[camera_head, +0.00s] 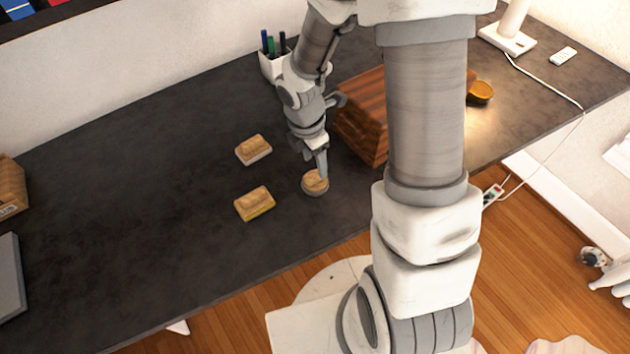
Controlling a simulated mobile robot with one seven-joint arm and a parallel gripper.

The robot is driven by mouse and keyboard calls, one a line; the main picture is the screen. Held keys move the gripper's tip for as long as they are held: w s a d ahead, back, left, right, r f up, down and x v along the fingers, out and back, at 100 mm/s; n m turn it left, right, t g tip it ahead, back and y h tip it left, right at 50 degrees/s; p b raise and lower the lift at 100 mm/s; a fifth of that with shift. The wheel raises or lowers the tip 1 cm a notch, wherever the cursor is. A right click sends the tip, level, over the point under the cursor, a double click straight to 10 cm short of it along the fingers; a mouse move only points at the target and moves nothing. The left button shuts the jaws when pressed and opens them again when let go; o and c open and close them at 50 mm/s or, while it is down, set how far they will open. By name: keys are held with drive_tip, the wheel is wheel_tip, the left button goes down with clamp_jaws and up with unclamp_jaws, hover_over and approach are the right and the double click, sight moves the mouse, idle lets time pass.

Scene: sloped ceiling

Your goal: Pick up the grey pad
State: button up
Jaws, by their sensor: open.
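A round wooden-topped pad with a grey underside (313,189) lies on the dark desk. My gripper (320,168) points down right over it, with its fingertips at the pad's top; I cannot tell if they touch it. The jaws are open, though the small gap between the fingers is hard to see. A rectangular wooden-topped pad with a pale grey underside (253,150) lies to the left and farther back. A similar rectangular pad with a yellow underside (255,204) lies to the left and nearer the front edge.
A striped wooden box (362,128) stands close to the right of my gripper. A white pen holder (272,66) stands behind. A small amber bowl (481,92) and a lamp base (507,39) are at the right. The desk's left middle (130,200) is clear.

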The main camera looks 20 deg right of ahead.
sight(315, 174)
wheel_tip(315, 174, down, 4)
drive_tip(key=shift+f+b, duration=0.15)
drive_tip(key=shift+b, duration=0.45)
drive_tip(key=shift+d+f, duration=0.1)
drive_tip(key=shift+f, duration=0.5)
clamp_jaws()
